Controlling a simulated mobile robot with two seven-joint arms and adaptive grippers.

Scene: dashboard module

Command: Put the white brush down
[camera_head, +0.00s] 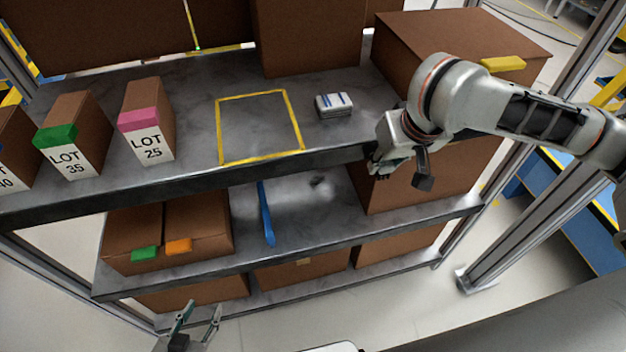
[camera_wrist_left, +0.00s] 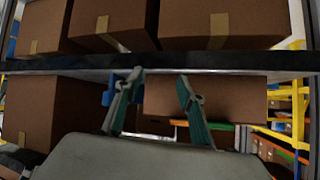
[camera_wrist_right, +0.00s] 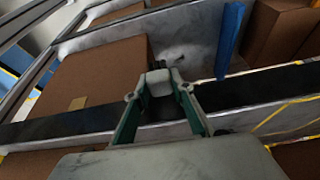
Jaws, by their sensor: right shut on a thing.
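The white brush (camera_wrist_right: 159,84) shows in the right wrist view as a small pale block with dark bristles at its far end. My right gripper (camera_wrist_right: 160,92) is shut on it, with one finger on each side. In the head view my right gripper (camera_head: 378,166) is at the front edge of the upper shelf (camera_head: 200,95), right of the yellow taped square; the brush is hard to make out there. My left gripper (camera_head: 203,318) is low at the bottom of the head view. In the left wrist view (camera_wrist_left: 162,85) its fingers are apart and empty.
Cartons labelled LOT 25 (camera_head: 147,120) and LOT 35 (camera_head: 75,135) stand left. A blue strip (camera_head: 265,213) lies on the lower shelf. A large carton (camera_head: 450,50) stands back right.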

